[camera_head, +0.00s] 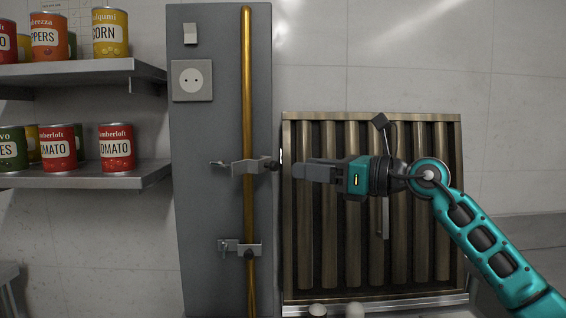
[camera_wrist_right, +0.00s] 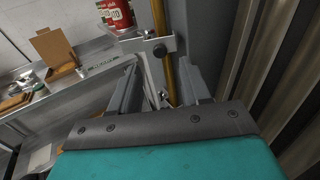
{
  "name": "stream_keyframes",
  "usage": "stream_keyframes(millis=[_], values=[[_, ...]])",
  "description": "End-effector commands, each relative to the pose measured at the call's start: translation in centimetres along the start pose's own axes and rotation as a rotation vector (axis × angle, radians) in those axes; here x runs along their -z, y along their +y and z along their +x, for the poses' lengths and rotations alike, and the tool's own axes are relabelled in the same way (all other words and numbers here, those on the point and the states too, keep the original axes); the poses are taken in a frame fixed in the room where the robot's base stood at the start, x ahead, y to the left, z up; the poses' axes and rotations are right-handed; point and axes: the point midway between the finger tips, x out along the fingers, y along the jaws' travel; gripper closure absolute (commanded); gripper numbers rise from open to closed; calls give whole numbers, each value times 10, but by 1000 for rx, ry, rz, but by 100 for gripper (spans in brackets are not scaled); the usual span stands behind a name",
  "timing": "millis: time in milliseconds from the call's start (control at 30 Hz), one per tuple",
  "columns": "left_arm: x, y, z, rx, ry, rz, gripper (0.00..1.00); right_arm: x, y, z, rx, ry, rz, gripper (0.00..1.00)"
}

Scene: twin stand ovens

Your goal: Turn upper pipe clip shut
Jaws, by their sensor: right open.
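The upper pipe clip (camera_head: 250,167) is a grey metal strap at the brass pipe (camera_head: 247,90). It reaches past the pipe to the right, with a dark round knob (camera_head: 275,166) at its right end. A small bracket (camera_head: 219,164) shows to its left. My right gripper (camera_head: 295,170) points left, just right of the knob. In the wrist view the open, empty jaws (camera_wrist_right: 160,80) face the clip (camera_wrist_right: 150,45) and its knob (camera_wrist_right: 160,51). Whether a finger touches the knob cannot be told. My left gripper is not in view.
The lower pipe clip (camera_head: 248,251) crosses the pipe below. A grey panel (camera_head: 208,130) with a socket (camera_head: 192,80) stands behind the pipe. Slatted metal filters (camera_head: 340,255) lie behind my right arm. Shelves (camera_head: 90,177) with cans are at the left.

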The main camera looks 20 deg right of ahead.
Motion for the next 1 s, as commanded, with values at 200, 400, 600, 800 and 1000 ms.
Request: stream_keyframes(millis=[200,400,600,800,1000], values=[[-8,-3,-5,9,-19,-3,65,-2,1,40,-2,-3,2,53],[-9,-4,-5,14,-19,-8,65,-1,0,56,0,-2,0,53],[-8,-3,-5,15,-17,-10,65,0,0,59,0,-1,0,53],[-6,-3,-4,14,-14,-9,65,0,0,59,0,-1,1,61],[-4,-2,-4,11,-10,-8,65,0,0,59,0,-1,1,80]])
